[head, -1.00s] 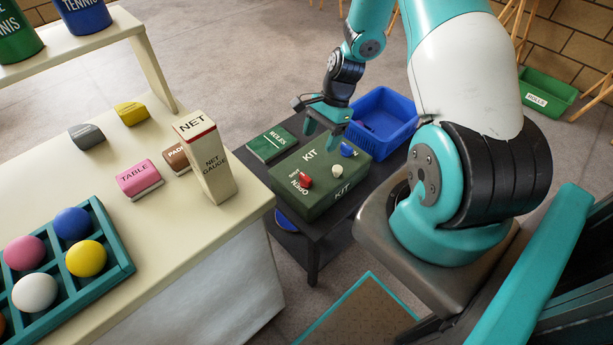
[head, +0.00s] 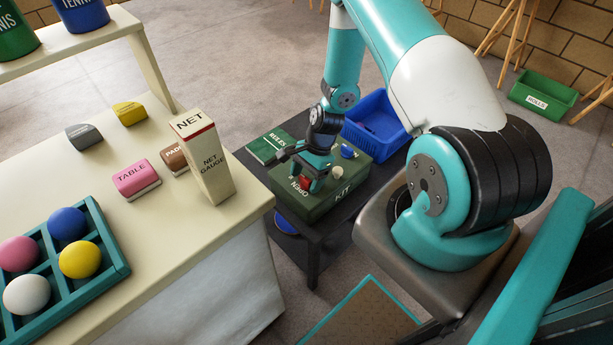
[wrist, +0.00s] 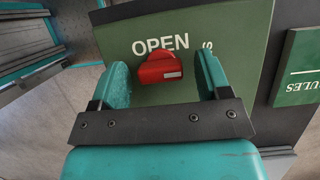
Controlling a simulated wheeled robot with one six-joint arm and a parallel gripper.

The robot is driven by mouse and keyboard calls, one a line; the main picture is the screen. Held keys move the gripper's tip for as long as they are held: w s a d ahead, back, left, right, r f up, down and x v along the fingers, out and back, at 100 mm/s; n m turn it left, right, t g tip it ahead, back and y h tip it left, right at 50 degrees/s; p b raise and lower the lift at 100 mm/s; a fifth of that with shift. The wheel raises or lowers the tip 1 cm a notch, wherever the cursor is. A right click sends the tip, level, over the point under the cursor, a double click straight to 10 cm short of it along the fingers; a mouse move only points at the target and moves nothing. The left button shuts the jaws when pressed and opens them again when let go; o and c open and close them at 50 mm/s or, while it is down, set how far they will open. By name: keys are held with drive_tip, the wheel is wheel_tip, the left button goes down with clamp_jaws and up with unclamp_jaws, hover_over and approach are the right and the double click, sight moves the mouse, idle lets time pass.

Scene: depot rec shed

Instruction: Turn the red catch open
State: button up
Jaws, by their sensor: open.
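The red catch (wrist: 160,69) is a small red knob with a pale mark, on the lid of the green kit box (head: 318,208). In the wrist view it lies between the two fingers of my gripper (wrist: 160,82), with a gap on each side. The fingers are open and do not visibly touch it. White OPEN lettering shows just beside the catch on the lid. In the head view my gripper (head: 311,180) is low over the box's near left part and mostly covers the red catch (head: 305,182). A white knob (head: 337,171) and a blue knob (head: 347,151) also sit on the lid.
The box stands on a dark low table (head: 318,240), beside a green RULES book (head: 266,148) and a blue crate (head: 378,124). A cream counter (head: 215,260) with a tall net gauge box (head: 205,158) stands close on the left.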

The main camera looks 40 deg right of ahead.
drive_tip(key=c, duration=0.9)
drive_tip(key=n+g, duration=0.1)
drive_tip(key=n, duration=0.3)
drive_tip(key=shift+w+h, duration=0.15)
drive_tip(key=shift+h, duration=0.15)
drive_tip(key=n+g+h, duration=0.1)
drive_tip(key=n+g, duration=0.1)
drive_tip(key=n, duration=0.3)
drive_tip(key=shift+p, duration=0.35)
drive_tip(key=n, duration=0.2)
drive_tip(key=n+g+h, duration=0.1)
drive_tip(key=n, duration=0.1)
drive_tip(key=shift+a+n+h, duration=0.1)
drive_tip(key=shift+n+h, duration=0.2)
drive_tip(key=shift+n, duration=0.1)
drive_tip(key=shift+n+h, duration=0.7)
drive_tip(key=shift+n, duration=1.3)
